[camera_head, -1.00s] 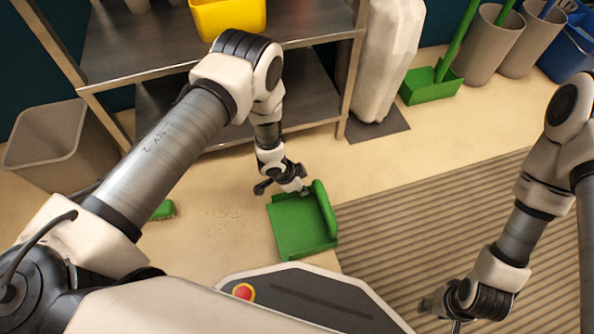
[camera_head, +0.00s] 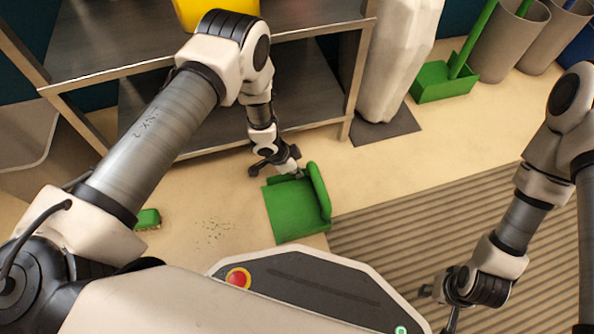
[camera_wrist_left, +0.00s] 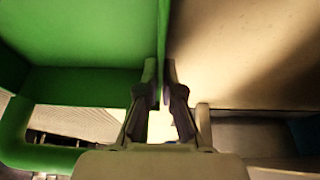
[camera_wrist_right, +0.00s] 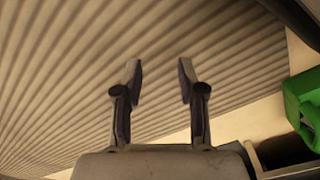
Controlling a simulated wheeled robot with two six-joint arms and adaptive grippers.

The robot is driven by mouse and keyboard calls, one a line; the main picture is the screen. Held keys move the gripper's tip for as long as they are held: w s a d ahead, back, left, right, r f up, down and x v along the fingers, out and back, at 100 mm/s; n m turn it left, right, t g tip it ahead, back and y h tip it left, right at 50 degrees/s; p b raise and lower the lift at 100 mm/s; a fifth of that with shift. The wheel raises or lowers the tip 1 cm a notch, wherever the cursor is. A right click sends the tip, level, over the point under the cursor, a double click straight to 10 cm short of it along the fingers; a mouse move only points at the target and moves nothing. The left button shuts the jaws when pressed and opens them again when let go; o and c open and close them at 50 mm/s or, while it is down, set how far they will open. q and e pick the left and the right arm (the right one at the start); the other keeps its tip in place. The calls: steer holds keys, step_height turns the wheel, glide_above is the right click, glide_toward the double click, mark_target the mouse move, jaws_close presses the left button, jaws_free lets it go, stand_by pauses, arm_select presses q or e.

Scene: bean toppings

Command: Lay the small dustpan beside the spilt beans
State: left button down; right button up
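The small green dustpan (camera_head: 292,214) is in front of me on the right side of the spilt beans (camera_head: 213,231), with a strip of bare floor between them. My left gripper (camera_head: 292,173) is at its far edge. In the left wrist view the fingers (camera_wrist_left: 161,85) are closed on the thin green wall of the dustpan (camera_wrist_left: 75,85). I cannot tell whether it rests on the floor or is slightly raised. My right gripper (camera_wrist_right: 160,85) is open and empty above the ridged mat (camera_wrist_right: 60,70).
A green brush (camera_head: 148,219) lies left of the beans. A metal shelf (camera_head: 300,93) stands behind, with a yellow container (camera_head: 215,12) on it. A larger green dustpan (camera_head: 445,82) and grey bins (camera_head: 505,45) stand at the back right. The ridged mat (camera_head: 430,220) covers the right floor.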

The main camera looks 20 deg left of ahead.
arm_select(q)
steer(key=c, duration=1.3)
jaws_free()
steer(key=shift+f, duration=0.1)
